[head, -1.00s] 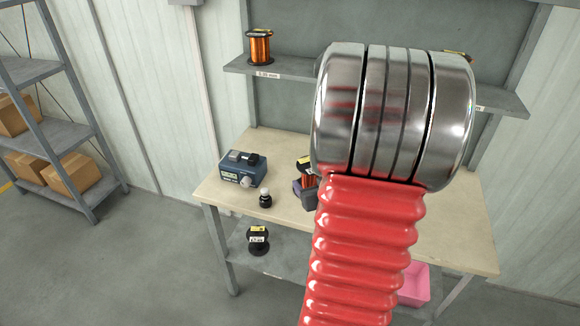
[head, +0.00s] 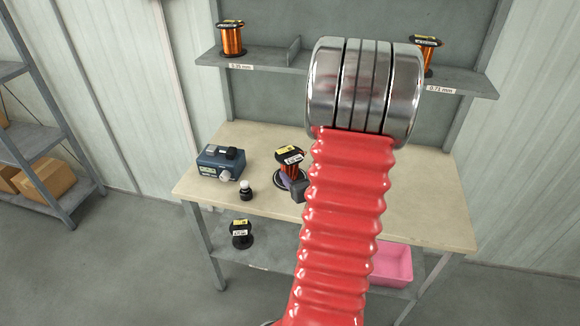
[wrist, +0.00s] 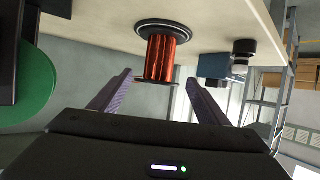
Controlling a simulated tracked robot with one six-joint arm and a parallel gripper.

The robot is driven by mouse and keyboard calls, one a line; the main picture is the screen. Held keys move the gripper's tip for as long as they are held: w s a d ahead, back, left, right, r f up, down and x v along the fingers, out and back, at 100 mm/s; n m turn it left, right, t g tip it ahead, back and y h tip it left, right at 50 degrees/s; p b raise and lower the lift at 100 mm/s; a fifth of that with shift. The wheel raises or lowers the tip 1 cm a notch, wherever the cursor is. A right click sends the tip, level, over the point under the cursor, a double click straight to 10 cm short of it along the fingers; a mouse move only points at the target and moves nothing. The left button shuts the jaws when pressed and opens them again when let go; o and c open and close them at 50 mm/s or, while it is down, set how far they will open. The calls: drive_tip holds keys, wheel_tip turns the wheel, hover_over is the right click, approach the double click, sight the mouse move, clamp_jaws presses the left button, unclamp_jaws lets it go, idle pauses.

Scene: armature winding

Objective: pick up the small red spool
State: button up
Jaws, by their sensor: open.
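The small red spool (head: 289,168) stands upright on the bench, with black flanges, dark red wire and a yellow and white label on top. My gripper (head: 294,184) shows only in part in the head view, just in front of the spool, the rest hidden behind my red arm. In the wrist view, which looks upside down, the spool (wrist: 162,58) lies ahead between the two purple fingers of my gripper (wrist: 160,77). The fingers are apart and hold nothing. Whether the fingertips reach past the spool's near side is hard to tell.
Orange spools (head: 231,40) stand on the shelf above. A black spool (head: 241,234) and pink bin (head: 391,264) sit below. A green disc (wrist: 38,83) is close at left in the wrist view.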

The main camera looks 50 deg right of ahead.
sight(292, 166)
drive_tip(key=shift+x, duration=2.7)
drive_tip(key=shift+d, duration=0.1)
drive_tip(key=shift+x, duration=2.6)
drive_tip(key=shift+c, duration=0.2)
clamp_jaws()
